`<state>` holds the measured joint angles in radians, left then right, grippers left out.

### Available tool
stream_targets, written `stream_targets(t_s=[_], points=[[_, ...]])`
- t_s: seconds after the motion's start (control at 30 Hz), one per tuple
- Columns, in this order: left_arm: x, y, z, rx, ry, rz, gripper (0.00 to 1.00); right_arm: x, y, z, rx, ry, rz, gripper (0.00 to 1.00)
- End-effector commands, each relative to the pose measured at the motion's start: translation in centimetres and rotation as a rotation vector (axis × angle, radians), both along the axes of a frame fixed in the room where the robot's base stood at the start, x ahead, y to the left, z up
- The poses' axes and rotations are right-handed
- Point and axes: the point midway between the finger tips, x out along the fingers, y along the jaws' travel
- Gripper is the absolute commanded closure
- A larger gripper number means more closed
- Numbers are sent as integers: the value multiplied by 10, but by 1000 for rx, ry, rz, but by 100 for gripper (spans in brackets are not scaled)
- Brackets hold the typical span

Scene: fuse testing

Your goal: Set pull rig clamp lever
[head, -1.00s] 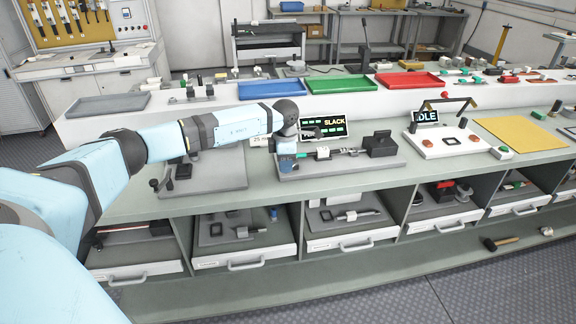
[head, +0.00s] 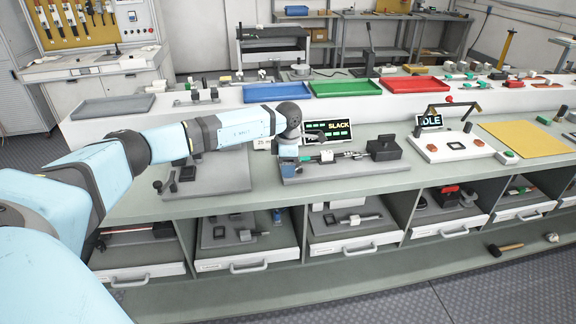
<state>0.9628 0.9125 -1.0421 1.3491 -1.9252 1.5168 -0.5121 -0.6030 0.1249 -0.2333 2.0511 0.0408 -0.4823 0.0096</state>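The pull rig is a grey base plate (head: 345,174) on the bench, with a dark block (head: 386,147) at its right end and a thin rod with small light fittings (head: 327,156) along its middle. A display (head: 328,131) behind it reads SLACK. My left arm reaches in from the left. My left gripper (head: 289,153) points down at the rig's left end. Its fingers are small and partly hidden, so I cannot tell whether they are open. The clamp lever cannot be made out clearly; a blue part shows below the gripper. My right gripper is not in view.
Another grey fixture plate (head: 215,178) lies left of the rig. A white station (head: 455,145) with an IDLE display (head: 430,121) and a yellow mat (head: 525,138) lie to the right. Blue (head: 276,92), green (head: 347,87) and red (head: 415,84) trays stand on the raised shelf behind.

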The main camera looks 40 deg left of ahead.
Motion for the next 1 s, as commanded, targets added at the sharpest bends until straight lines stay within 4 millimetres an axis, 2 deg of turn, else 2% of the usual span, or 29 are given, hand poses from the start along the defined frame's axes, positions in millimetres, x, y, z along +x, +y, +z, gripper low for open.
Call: stream_targets(t_s=[0.13,0.23,0.7,0.8,1.0], points=[[0,0,3,0,0,0,48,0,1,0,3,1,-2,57],[1,0,13,0,-3,0,48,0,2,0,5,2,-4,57],[0,0,112,0,-3,-1,48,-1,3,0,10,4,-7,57],[0,0,126,1,-2,-1,48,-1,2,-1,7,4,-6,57],[0,0,138,0,0,0,48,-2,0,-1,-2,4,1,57]])
